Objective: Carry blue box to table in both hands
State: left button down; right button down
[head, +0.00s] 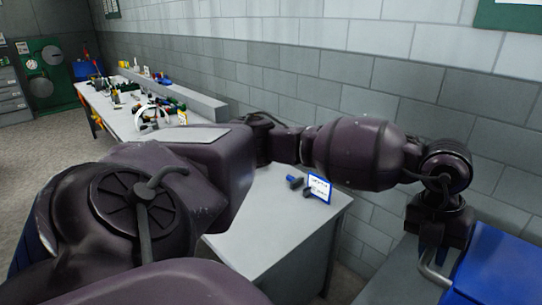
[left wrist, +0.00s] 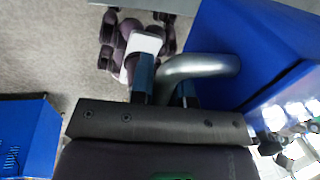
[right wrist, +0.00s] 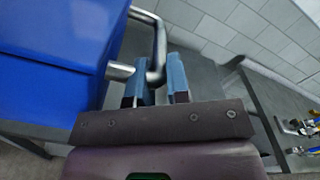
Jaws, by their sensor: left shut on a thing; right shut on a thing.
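The blue box (head: 500,270) is at the right edge of the head view, cut off by the frame. It has a silver bar handle on its side. My left gripper (head: 438,245) is at that handle. In the left wrist view, my left gripper's blue-tipped fingers are shut on the silver handle (left wrist: 205,66), beside the box wall (left wrist: 245,45). In the right wrist view, my right gripper (right wrist: 156,78) is shut on the other handle (right wrist: 160,40), with the box (right wrist: 50,55) to the left. The right gripper is not in the head view. A grey table (head: 265,225) stands mid-view, partly hidden by my left arm.
A small sign (head: 319,188) and a blue-and-dark tool (head: 295,182) are on the grey table. A long bench (head: 125,115) with several tools runs along the block wall (head: 290,75). A grey surface (head: 395,275) lies beside the box. Open floor (head: 60,140) shows at left.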

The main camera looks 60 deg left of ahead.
aim_at(250, 216)
jog(key=k+j, duration=0.3)
jog(key=j, duration=0.15)
jog(key=k+j, duration=0.3)
jog(key=j, duration=0.15)
jog(key=u, duration=1.45)
